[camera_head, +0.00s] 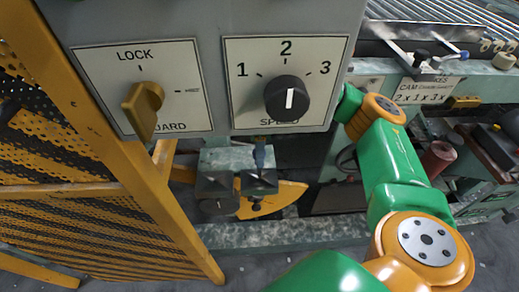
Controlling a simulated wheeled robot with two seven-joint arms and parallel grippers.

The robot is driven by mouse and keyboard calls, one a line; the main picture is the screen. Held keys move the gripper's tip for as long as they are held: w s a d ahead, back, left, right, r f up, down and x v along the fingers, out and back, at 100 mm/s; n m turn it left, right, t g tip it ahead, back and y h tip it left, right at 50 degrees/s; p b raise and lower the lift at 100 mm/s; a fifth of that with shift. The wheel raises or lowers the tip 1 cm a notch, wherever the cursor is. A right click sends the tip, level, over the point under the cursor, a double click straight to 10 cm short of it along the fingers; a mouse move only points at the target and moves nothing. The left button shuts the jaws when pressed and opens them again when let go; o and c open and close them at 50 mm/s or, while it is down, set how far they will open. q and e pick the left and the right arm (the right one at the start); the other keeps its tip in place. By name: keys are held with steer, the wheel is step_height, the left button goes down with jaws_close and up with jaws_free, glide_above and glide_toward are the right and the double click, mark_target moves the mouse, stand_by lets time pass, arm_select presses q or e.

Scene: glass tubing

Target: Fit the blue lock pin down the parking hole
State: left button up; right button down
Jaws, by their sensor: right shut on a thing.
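The blue lock pin (260,153) shows as a short dark blue length just below the panel's lower edge. It stands roughly upright over a dark block (262,180); I cannot tell whether its tip is in a hole. A second dark block (216,187) sits to its left. A yellow curved plate (285,196) lies below them; no parking hole can be made out clearly. My right arm (394,165) rises from the bottom right, and its wrist end passes behind the panel. The right gripper's fingers are hidden there, shut on the pin. My left gripper is not in view.
A grey panel (215,22) with a yellow lock knob (143,108) and a black speed dial (287,98) fills the upper middle. A yellow mesh guard (65,215) stands at left. A roller conveyor (430,15) and a red cylinder (438,158) are at right.

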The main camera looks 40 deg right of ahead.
mark_target(260, 175)
stand_by(0.5)
steer(key=shift+f+b, duration=2.8)
steer(key=shift+f, duration=0.8)
steer(key=shift+c, duration=2.1)
jaws_free()
